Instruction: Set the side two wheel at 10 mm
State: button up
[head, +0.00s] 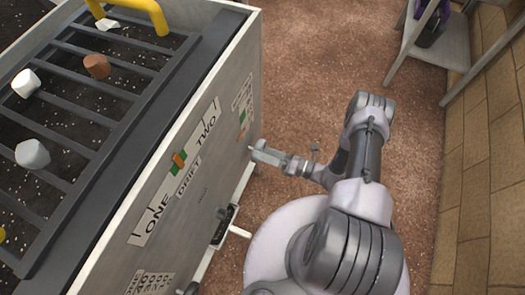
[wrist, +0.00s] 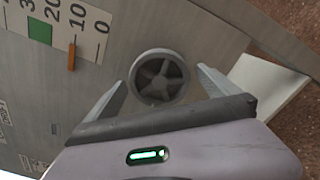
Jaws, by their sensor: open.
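In the wrist view a dark grey spoked wheel (wrist: 160,77) stands on the grey panel (wrist: 190,35). My gripper (wrist: 161,76) is open, with one finger on each side of the wheel; I cannot tell whether they touch it. A scale (wrist: 88,22) with a green band is at upper left, and its orange pointer (wrist: 72,56) stands about at the 10 mark. In the head view my gripper (head: 264,153) is at the right end of the machine's side panel (head: 205,150), below the small right-hand scale (head: 242,105). The wheel there is not clearly visible.
A panel strip (head: 175,172) reads ONE, DRIFT and TWO, with an orange marker (head: 179,159). A dark fitting with a white lever (head: 238,231) sticks out lower on the panel. A grey shelf (head: 436,50) stands at upper right. Brown floor (head: 310,60) beyond is clear.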

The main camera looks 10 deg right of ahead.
jog(key=shift+v, duration=2)
jog(key=v, duration=0.4)
jog(key=p+v, duration=0.2)
jog(key=v, duration=1.5)
jog(key=shift+s+d, duration=0.15)
jog(key=shift+d, duration=0.1)
